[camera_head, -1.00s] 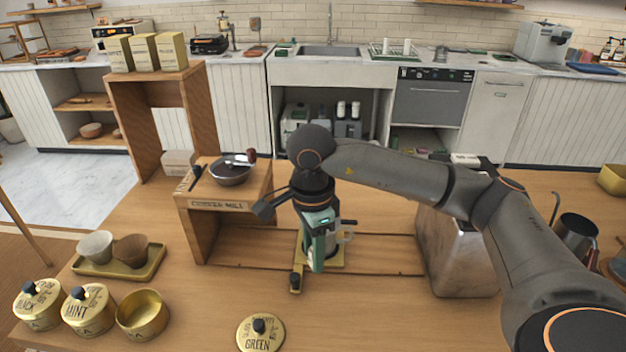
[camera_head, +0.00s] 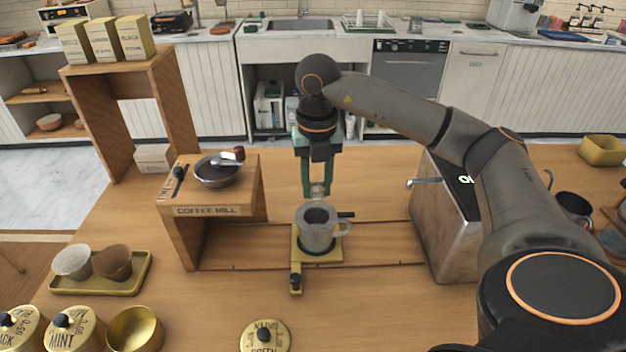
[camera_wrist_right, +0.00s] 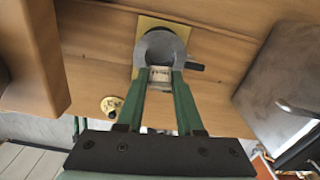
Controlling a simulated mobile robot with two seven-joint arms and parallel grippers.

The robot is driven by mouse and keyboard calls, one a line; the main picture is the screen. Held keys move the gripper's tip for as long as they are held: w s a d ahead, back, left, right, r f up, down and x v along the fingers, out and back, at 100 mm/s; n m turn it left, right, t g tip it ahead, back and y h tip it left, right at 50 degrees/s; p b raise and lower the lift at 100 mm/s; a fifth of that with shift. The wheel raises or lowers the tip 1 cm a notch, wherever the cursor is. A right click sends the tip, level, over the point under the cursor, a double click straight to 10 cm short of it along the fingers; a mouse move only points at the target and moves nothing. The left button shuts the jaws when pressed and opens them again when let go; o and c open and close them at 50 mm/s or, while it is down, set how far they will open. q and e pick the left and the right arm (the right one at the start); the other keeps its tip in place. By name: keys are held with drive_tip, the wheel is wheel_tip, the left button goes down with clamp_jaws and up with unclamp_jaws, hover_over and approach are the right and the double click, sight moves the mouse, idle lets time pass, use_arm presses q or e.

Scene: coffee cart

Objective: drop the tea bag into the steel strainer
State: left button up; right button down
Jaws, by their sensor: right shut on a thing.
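My right gripper (camera_head: 317,186) points down and is shut on a small pale tea bag (camera_head: 318,192), just behind and above the grey mug (camera_head: 316,238). The tea bag also shows between the fingertips in the right wrist view (camera_wrist_right: 161,76), where it overlaps the mug's rim. The steel strainer (camera_head: 317,215) appears as a dark round opening in the mug's mouth, with a black handle sticking out to the right. The mug stands upright on a yellow stand (camera_head: 297,262). I cannot tell the exact height of the bag above the strainer. My left gripper is not in view.
The wooden coffee mill shelf (camera_head: 212,211) stands left of the mug, with a dark pan on top. A steel machine (camera_head: 447,225) stands to the right. A green-tea lid (camera_head: 265,337) lies in front. A tray (camera_head: 130,283) with two cups is at the left.

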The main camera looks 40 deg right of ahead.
sight(317, 197)
drive_tip(key=shift+f+b, duration=1.8)
drive_tip(key=shift+f, duration=0.35)
drive_tip(key=shift+c, duration=2.3)
unclamp_jaws()
wheel_tip(317, 197, up, 5)
wheel_tip(317, 197, up, 8)
drive_tip(key=p, duration=0.3)
drive_tip(key=shift+f, duration=0.2)
drive_tip(key=shift+s, duration=0.1)
